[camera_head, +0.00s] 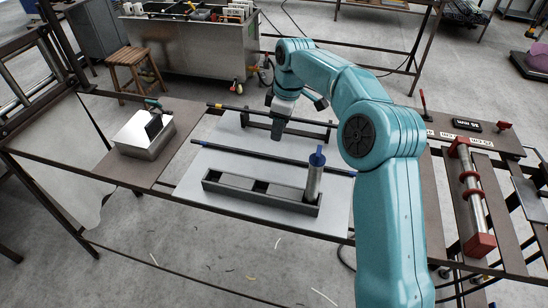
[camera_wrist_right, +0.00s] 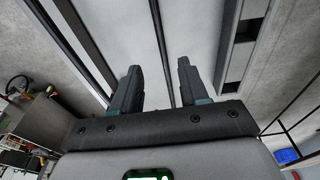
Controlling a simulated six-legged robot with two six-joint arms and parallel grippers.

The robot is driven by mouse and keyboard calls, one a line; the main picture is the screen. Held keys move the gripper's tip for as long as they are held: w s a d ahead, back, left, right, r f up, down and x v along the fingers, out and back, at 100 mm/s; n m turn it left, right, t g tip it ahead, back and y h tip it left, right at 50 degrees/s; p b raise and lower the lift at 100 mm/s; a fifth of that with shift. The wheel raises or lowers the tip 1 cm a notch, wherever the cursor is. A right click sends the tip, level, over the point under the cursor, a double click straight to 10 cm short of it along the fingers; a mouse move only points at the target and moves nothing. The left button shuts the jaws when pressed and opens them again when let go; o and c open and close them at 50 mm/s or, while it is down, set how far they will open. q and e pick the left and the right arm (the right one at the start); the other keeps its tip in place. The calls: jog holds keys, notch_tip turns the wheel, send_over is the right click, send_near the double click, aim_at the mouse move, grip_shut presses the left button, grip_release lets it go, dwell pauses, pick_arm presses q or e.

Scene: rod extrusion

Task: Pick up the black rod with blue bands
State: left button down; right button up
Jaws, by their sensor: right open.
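The black rod with blue bands (camera_head: 255,154) lies across the pale sheet on the table, with blue near both ends. In the right wrist view the rod (camera_wrist_right: 161,40) runs lengthwise between my two fingers; no blue shows there. My right gripper (camera_head: 278,136) points down over the middle of the sheet, just behind this rod in the head view. Its fingers (camera_wrist_right: 158,70) are apart, with nothing clamped. Whether the rod is level with the fingertips I cannot tell. My left gripper is not in view.
A second dark rod (camera_head: 240,109) with yellowish bands lies farther back by a dark rail. A grey slotted block (camera_head: 228,188) with an upright blue-topped cylinder (camera_head: 314,180) stands in front. A metal box (camera_head: 143,138) is at left; a red-ended clamp (camera_head: 471,196) is at right.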

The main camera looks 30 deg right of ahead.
send_over(274, 157)
jog(key=f, duration=0.5)
jog(key=shift+s+d, duration=0.25)
jog(key=shift+d, duration=0.15)
notch_tip(274, 157, down, 4)
jog(key=shift+a+f+p, duration=0.1)
jog(key=shift+f+p, duration=0.1)
jog(key=shift+p, duration=0.45)
jog(key=shift+w+f, duration=0.15)
jog(key=shift+f, duration=0.25)
jog(key=shift+a+r, duration=0.1)
jog(key=shift+c, duration=1.2)
grip_shut()
